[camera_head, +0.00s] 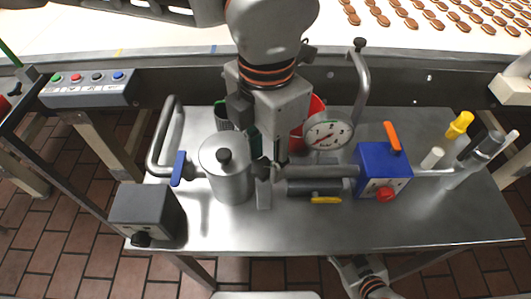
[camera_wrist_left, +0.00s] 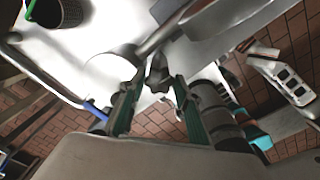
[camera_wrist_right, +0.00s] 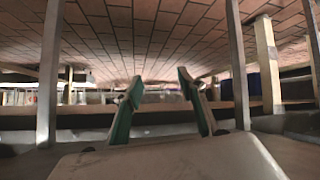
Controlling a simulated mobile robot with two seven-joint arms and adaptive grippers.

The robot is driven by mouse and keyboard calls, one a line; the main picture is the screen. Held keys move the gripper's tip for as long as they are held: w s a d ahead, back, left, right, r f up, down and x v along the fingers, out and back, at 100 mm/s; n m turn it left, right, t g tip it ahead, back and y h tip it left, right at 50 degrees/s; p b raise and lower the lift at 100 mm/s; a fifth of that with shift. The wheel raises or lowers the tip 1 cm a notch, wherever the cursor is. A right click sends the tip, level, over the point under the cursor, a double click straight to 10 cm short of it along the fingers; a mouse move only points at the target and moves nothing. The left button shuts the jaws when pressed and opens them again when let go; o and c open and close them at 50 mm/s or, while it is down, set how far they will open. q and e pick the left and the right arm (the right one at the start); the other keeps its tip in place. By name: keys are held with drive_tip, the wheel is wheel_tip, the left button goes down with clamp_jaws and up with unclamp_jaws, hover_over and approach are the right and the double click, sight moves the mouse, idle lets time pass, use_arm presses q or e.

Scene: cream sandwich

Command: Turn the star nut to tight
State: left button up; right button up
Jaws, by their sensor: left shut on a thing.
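The star nut (camera_wrist_left: 157,74) is a grey lobed knob between the fingertips of my left gripper (camera_wrist_left: 160,80) in the left wrist view. In the head view my left gripper (camera_head: 268,153) points down beside a steel canister (camera_head: 228,178), and its fingers largely hide the nut at the canister's right side, where a steel pipe (camera_head: 322,172) joins. The gripper is shut on the nut. My right gripper (camera_wrist_right: 158,88) is open and empty in the right wrist view, with floor and table legs beyond it.
A button panel (camera_head: 88,88) is at the back left. The table's front strip is clear.

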sight(266, 168)
use_arm(q)
drive_tip(key=m, duration=0.4)
drive_tip(key=shift+s+r+m, duration=0.1)
drive_tip(key=shift+m, duration=0.2)
drive_tip(key=m+p, duration=0.1)
drive_tip(key=m, duration=0.2)
drive_tip(key=shift+m, duration=0.4)
drive_tip(key=m, duration=0.4)
drive_tip(key=shift+s, duration=0.15)
drive_tip(key=shift+s+m+p, duration=0.1)
drive_tip(key=shift+m+p, duration=0.35)
drive_tip(key=shift+m, duration=1.55)
drive_tip(key=o, duration=1.1)
wheel_tip(266, 168, up, 12)
